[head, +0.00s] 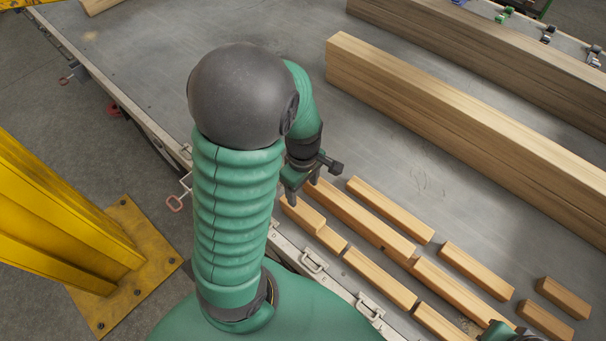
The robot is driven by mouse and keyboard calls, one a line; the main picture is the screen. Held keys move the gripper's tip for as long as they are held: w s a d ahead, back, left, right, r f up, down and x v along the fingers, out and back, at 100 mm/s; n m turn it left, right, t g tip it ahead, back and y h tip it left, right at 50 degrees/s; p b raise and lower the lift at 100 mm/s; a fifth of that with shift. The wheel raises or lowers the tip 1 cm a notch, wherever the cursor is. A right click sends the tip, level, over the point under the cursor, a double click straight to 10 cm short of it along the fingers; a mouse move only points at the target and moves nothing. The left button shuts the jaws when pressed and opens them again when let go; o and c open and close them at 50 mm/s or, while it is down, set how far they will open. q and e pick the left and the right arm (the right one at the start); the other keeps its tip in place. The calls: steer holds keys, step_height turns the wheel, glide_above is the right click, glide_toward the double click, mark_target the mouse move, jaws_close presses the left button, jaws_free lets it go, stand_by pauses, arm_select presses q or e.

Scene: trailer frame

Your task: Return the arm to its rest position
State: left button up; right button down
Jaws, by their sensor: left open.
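My left arm rises from the bottom of the head view, bends at a dark round joint and reaches down to the right. My left gripper (302,196) is open, with its dark fingers pointing down by the near ends of the short wooden pieces. A long wooden beam (357,220) lies just right of the fingers, and a short wooden block (303,214) lies just below them. I cannot tell whether the fingers touch either one. Part of my right arm shows at the bottom right edge; its gripper cannot be made out.
Several loose wooden pieces (390,209) lie on the grey trailer bed (240,25). Large timber beams (460,125) lie across the right side. Metal latches (313,261) line the near bed edge. A yellow post (60,215) stands at left. The upper left bed is mostly clear.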

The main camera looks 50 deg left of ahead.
arm_select(q)
step_height(320, 180, up, 4)
steer(key=r, duration=0.1)
steer(key=w+d+m+t, duration=0.2)
steer(key=d+m, duration=1.1)
steer(key=m, duration=0.6)
steer(key=shift+d+f+t+p, duration=0.3)
